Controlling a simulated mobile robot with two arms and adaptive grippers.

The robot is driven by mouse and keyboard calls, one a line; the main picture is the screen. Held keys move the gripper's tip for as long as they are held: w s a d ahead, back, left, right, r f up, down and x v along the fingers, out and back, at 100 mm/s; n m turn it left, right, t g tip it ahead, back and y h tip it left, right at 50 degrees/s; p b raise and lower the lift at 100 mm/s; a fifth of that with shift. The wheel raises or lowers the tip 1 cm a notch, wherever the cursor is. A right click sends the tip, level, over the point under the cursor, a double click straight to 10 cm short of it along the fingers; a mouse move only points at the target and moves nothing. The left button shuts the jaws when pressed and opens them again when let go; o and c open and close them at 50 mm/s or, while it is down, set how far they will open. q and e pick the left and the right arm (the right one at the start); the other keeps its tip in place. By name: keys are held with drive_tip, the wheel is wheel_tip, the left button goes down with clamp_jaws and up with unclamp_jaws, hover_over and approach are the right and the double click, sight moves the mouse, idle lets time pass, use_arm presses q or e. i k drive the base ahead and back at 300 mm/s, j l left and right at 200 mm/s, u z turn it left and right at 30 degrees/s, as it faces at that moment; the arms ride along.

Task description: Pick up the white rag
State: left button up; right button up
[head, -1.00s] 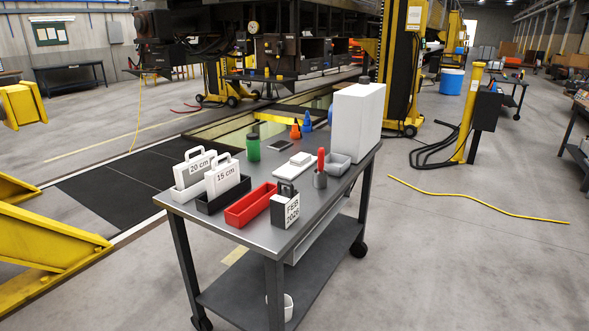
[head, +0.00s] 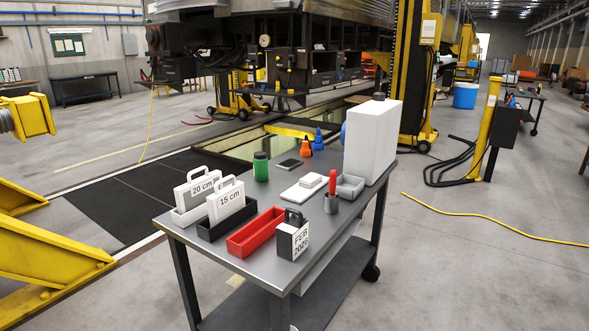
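A flat white folded thing (head: 301,190), which looks like the white rag, lies on the grey top of the cart (head: 213,263), near the middle. A smaller white piece sits on its upper right part; I cannot tell whether it is a fold or a separate thing. Neither of my grippers is in view.
A red tray (head: 256,235) and labelled blocks stand nearer. A yellow hose (head: 480,231) crosses the right floor.

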sight(312, 179)
drive_tip(key=i+l+u, duration=0.1)
drive_tip(key=i+l, duration=0.5)
drive_tip(key=i+l+u, duration=0.1)
drive_tip(key=i+l, duration=0.45)
drive_tip(key=l, duration=0.3)
